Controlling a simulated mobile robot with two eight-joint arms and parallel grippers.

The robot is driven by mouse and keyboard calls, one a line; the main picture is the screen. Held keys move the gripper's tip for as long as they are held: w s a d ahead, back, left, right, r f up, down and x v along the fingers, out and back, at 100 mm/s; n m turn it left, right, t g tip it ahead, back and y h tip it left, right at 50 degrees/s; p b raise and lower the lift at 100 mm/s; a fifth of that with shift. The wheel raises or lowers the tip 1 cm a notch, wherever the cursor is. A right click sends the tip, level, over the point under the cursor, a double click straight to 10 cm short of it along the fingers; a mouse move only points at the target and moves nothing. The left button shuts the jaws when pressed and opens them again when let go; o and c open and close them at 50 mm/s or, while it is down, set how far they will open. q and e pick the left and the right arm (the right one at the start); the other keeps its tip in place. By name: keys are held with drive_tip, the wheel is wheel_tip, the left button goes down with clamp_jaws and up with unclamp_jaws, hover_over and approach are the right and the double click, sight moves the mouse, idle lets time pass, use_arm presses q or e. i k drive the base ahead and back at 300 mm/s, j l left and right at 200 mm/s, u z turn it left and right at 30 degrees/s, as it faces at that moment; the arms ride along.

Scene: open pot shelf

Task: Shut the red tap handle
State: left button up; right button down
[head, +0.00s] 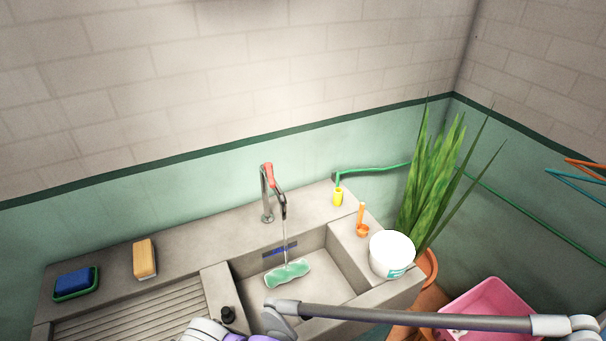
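The chrome tap (265,202) stands at the back of the concrete sink (211,281). Its red handle (268,172) sits at the top of the tap. A thin stream of water (286,240) runs from the spout into the basin, onto a pale green cloth-like thing (288,273). Parts of my arms show along the bottom edge, well below and in front of the tap. I see no gripper fingers, and nothing of mine touches the handle.
A yellow brush or sponge (144,259) and a blue sponge in a green dish (75,284) lie on the left ledge. A yellow hose end (338,197), an orange tool (362,222) and a white bucket (392,255) stand right. A plant (432,190) and pink tub (490,306) are beyond.

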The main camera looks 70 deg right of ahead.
sight(268, 167)
drive_tip(key=z, duration=2.25)
